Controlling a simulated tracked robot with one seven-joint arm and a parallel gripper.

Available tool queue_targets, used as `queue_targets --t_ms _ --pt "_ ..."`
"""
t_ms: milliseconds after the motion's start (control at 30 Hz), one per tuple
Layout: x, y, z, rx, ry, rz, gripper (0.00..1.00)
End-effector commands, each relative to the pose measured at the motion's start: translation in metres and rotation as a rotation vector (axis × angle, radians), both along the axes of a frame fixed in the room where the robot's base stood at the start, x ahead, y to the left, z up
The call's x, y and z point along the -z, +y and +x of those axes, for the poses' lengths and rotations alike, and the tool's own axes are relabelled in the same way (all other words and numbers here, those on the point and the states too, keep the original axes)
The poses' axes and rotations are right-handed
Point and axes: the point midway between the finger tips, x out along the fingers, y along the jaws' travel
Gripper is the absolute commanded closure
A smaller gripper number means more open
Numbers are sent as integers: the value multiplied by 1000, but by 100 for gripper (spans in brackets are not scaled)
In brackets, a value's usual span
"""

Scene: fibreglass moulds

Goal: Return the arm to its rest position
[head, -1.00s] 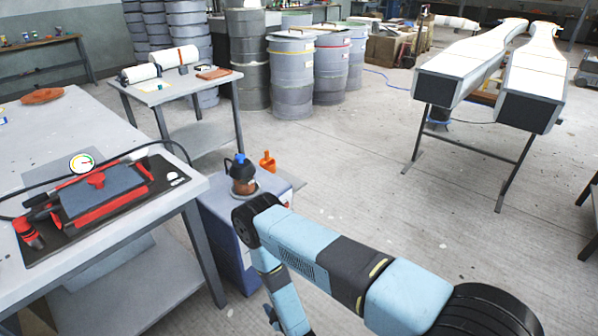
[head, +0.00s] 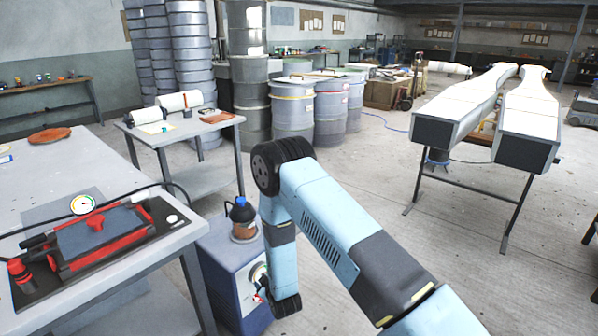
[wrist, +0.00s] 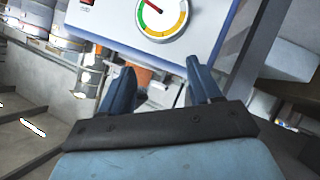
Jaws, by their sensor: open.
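My light blue arm (head: 325,225) rises from the bottom right to a dark elbow and bends down beside a blue and white cabinet (head: 237,262). My gripper (wrist: 162,80) is open in the wrist view, its two dark blue fingers apart. Nothing is seen held. The cabinet's white face with a round dial (wrist: 162,15) lies just beyond the fingertips; whether they touch it I cannot tell. An orange patch shows between the fingers, too unclear to name. In the head view the fingers are mostly hidden by the forearm.
Drums (head: 292,112) stand behind. White moulds (head: 528,115) rest on trestles at right. Floor between is clear.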

Motion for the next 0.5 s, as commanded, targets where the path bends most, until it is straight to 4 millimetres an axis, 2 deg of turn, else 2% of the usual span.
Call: queue_targets --t_ms 33,200,500 --pt "-19 -2 11 15 9 11 37" --pt "-70 -14 34 58 63 33 37" --pt "-162 -45 59 135 154 72 37"
